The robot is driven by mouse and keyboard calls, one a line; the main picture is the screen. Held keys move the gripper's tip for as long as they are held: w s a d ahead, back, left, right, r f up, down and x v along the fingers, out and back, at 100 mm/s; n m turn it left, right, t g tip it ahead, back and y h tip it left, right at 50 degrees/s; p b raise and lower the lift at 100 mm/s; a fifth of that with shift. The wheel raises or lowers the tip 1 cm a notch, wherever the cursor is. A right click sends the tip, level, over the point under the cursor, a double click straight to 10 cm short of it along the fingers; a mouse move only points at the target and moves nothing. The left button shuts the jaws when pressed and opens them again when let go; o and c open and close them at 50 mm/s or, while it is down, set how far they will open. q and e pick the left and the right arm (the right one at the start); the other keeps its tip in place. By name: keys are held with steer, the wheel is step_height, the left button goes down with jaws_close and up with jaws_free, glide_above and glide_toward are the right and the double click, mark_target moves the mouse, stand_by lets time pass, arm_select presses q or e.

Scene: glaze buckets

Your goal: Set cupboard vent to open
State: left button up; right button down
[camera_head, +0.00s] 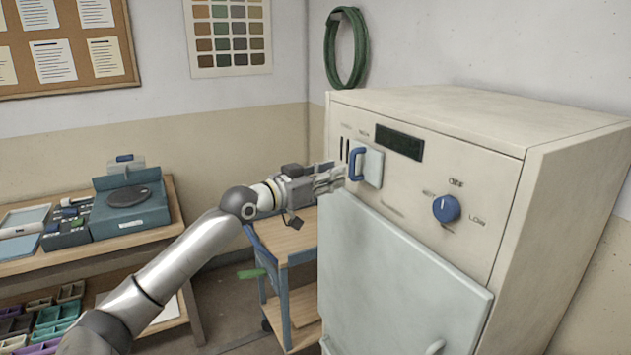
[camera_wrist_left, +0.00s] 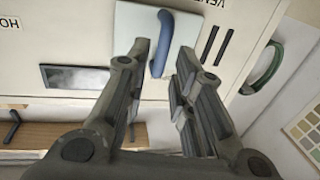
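The cupboard vent is a pale sliding plate (camera_head: 373,168) with a blue handle (camera_head: 356,163) on the upper front of the cream cupboard (camera_head: 440,170). Two dark slits show just left of the plate, and the small lettering there is hard to read. In the left wrist view, the blue handle (camera_wrist_left: 163,42) stands on the plate (camera_wrist_left: 132,35), and part of "VENT" shows near two open slits (camera_wrist_left: 216,45). My left gripper (camera_head: 342,176) is open at the handle, with its fingers (camera_wrist_left: 163,62) on either side. I cannot tell if they touch it. My right gripper is out of view.
A blue knob (camera_head: 446,208) and a dark display (camera_head: 399,142) are on the same panel, above a pale door (camera_head: 400,275). A wooden cart (camera_head: 285,240) stands left of the cupboard. A green hose coil (camera_head: 346,50) hangs on the wall.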

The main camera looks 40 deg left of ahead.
arm_select(q)
steer(key=shift+s+a, duration=0.2)
steer(key=shift+s, duration=0.95)
steer(key=shift+s+a, duration=0.15)
steer(key=shift+s, duration=0.95)
